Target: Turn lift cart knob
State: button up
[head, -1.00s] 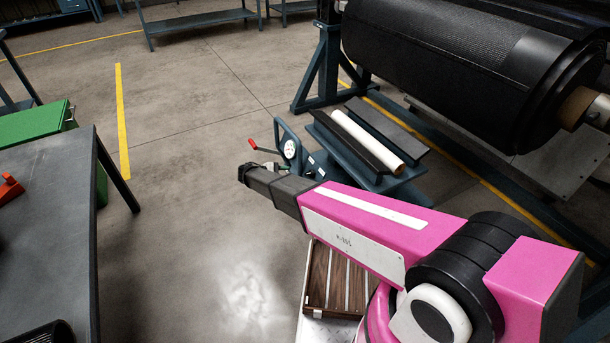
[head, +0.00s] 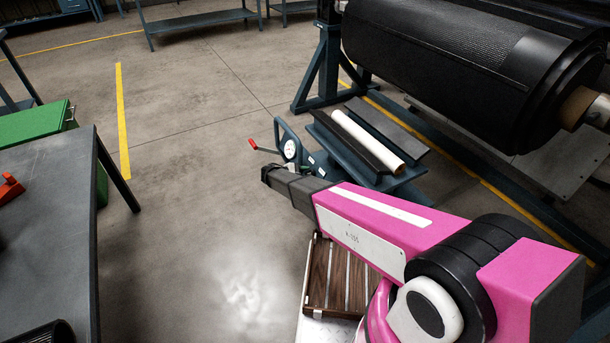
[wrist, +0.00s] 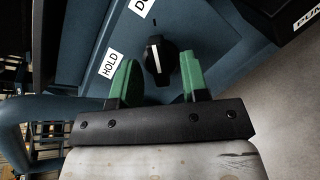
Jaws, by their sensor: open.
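The lift cart (head: 365,150) stands beyond my arm in the head view, with a white roll (head: 366,141) lying on its top. In the wrist view, its blue panel (wrist: 200,35) carries a black knob (wrist: 159,58) with a white pointer line. A "HOLD" label (wrist: 110,63) is left of the knob, and a partly cut-off label (wrist: 140,6) is above it. My gripper (wrist: 158,75) is open, its green fingers on either side of the knob in the picture. I cannot tell whether either finger touches it. In the head view my arm hides most of the gripper.
A red-ended crank handle (head: 253,143) sticks out left of the cart. A large black belt roll (head: 460,60) stands behind it at the right. A grey table (head: 50,220) is at the left. The floor (head: 190,200) between table and cart is clear.

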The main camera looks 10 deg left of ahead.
jog(key=shift+c, duration=0.3)
grip_shut()
jog(key=shift+n, duration=0.4)
jog(key=n+t, duration=0.1)
jog(key=n, duration=0.3)
jog(key=n+t+y, duration=0.1)
jog(key=n, duration=0.6)
jog(key=n+t+y, duration=0.1)
jog(key=n, duration=0.7)
jog(key=shift+t+y, duration=0.3)
